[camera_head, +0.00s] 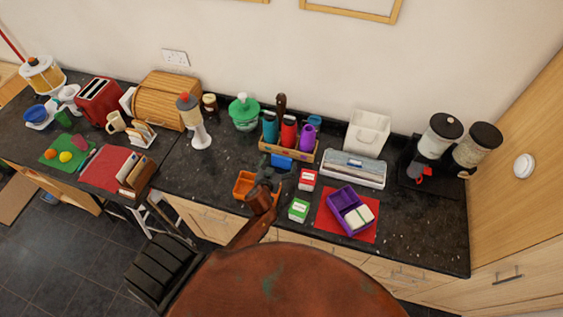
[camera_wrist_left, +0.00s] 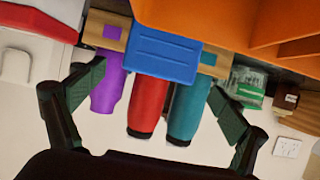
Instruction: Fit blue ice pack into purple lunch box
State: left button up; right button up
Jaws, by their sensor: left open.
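The blue ice pack (camera_head: 282,161) lies on the counter in front of the wooden bottle rack. It also shows as a flat blue block (camera_wrist_left: 162,55) in the left wrist view. My left gripper (camera_head: 268,177) is just in front of the ice pack. In the left wrist view its two fingers (camera_wrist_left: 157,84) are spread wide on either side of the ice pack, with nothing held. The purple lunch box (camera_head: 338,200) stands open on a red mat, right of the gripper, with white sandwich-like pieces in its right front part. My right gripper is not in view.
An orange container (camera_head: 243,184) stands beside my left gripper and looms close in the left wrist view (camera_wrist_left: 215,22). A red carton (camera_head: 307,179) and a green carton (camera_head: 298,210) stand between gripper and lunch box. The rack (camera_head: 288,151) holds bottles behind the ice pack.

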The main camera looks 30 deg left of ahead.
aim_at(281, 158)
pick_arm(q)
jog(key=shift+x, duration=1.95)
jog(key=shift+r, duration=0.1)
jog(key=shift+c, duration=0.2)
jog(key=c, duration=1.3)
